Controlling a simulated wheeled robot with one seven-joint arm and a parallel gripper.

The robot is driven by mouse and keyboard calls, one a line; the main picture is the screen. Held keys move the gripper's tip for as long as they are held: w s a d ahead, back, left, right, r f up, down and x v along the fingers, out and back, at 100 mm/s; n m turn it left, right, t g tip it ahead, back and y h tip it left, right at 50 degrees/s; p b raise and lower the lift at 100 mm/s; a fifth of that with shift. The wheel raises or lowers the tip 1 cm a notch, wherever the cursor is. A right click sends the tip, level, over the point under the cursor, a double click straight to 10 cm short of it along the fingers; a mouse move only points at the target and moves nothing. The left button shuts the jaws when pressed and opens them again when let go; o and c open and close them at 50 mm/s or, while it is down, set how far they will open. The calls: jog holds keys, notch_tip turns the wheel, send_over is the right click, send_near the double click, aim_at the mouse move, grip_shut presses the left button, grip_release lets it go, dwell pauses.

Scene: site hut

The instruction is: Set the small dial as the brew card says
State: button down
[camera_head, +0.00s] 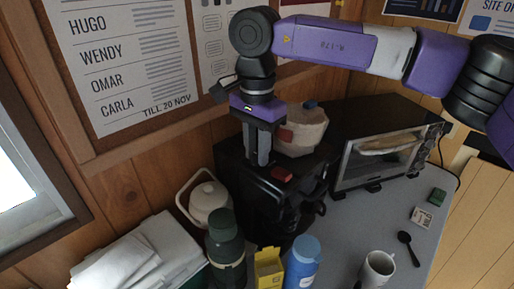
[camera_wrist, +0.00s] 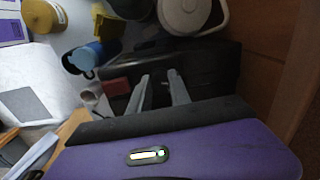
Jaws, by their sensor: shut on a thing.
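The black coffee machine (camera_head: 240,178) stands against the wood wall, left of the toaster oven. My gripper (camera_head: 262,163) points down with its fingertips at the machine's top, left of a red part (camera_head: 281,174). In the wrist view my gripper's two fingers (camera_wrist: 158,76) reach to the black machine (camera_wrist: 215,65), with a narrow gap between them. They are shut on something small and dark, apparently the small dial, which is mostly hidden. The dial's markings cannot be read. A sheet with small drawings (camera_head: 213,50) hangs on the board; I cannot tell whether it is the brew card.
A white-lidded pot (camera_head: 208,198), dark green flask (camera_head: 225,240), yellow box (camera_head: 268,268) and blue bottle (camera_head: 303,262) crowd the machine's front. The toaster oven (camera_head: 385,150) stands right. A mug (camera_head: 378,268) and spoon (camera_head: 409,247) lie on the grey table (camera_head: 345,225).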

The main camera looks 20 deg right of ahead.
jog(key=shift+n, duration=1.2)
jog(key=c, duration=1.2)
grip_release()
jog(key=shift+r, duration=3.95)
